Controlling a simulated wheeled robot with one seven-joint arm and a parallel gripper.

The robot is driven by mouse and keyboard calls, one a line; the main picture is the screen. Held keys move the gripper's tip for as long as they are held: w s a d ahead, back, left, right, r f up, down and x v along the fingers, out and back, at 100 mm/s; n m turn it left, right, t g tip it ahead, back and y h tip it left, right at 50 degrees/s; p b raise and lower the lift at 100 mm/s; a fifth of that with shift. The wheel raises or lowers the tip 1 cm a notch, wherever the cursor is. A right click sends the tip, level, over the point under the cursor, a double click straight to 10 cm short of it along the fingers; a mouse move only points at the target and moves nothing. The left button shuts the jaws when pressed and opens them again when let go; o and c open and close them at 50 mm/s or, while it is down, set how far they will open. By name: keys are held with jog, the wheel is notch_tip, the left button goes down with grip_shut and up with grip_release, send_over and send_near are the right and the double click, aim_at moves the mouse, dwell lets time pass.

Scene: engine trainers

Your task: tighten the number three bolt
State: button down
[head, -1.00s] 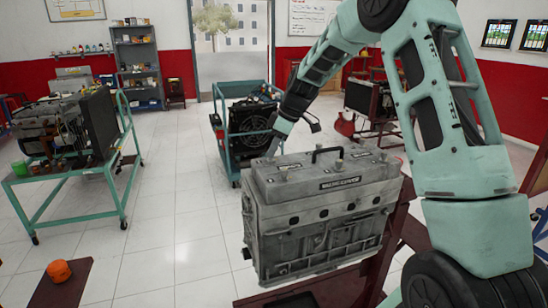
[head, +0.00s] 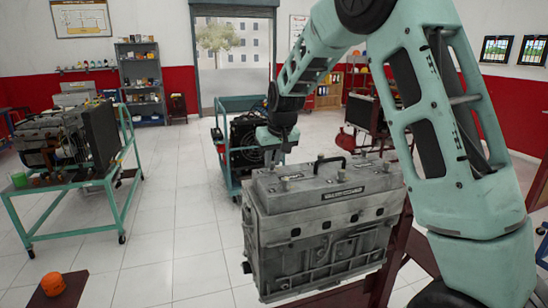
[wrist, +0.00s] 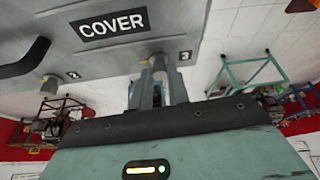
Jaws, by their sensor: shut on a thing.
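The engine block (head: 325,235) is grey, with a flat cover (head: 335,178) on top that carries a black handle (head: 329,163) and several bolts. The number three bolt (wrist: 158,66) stands beside the "3" label (wrist: 185,56) in the wrist view. My gripper (wrist: 159,88) has its two fingers on either side of this bolt and is shut on it. In the head view my gripper (head: 272,160) points down at the cover's far left corner, where its fingertips and the bolt are hard to make out. The number two bolt (wrist: 50,84) stands apart from my gripper.
A teal cart with a dark radiator (head: 243,143) stands just behind the engine block. Another teal cart (head: 65,185) with an engine is at the left. An orange object (head: 53,284) sits on a dark surface at the lower left. The tiled floor between is clear.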

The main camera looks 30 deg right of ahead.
jog(key=m, duration=0.1)
jog(key=m+h+p, duration=0.1)
jog(key=m, duration=0.2)
jog(key=shift+w+a+r+m+g+h+p, duration=0.15)
jog(key=shift+a+m+g+h+p, duration=0.15)
jog(key=shift+g+h, duration=0.1)
jog(key=m+p, duration=0.1)
jog(key=m, duration=0.1)
jog(key=m+g+h+p, duration=0.1)
jog(key=m, duration=0.2)
jog(key=shift+w+a+g, duration=0.1)
jog(key=shift+w+g, duration=0.1)
jog(key=shift+g, duration=0.1)
jog(key=m+g, duration=0.1)
jog(key=m, duration=0.1)
jog(key=m+h+p, duration=0.1)
jog(key=m, duration=0.2)
jog(key=shift+w+g+p, duration=0.2)
jog(key=shift+g+p, duration=0.1)
jog(key=shift+g, duration=0.1)
jog(key=m+g+p, duration=0.1)
jog(key=m, duration=0.3)
jog(key=shift+w, duration=0.15)
jog(key=shift+m+g, duration=0.3)
jog(key=c, duration=1.3)
grip_release()
jog(key=shift+c, duration=0.2)
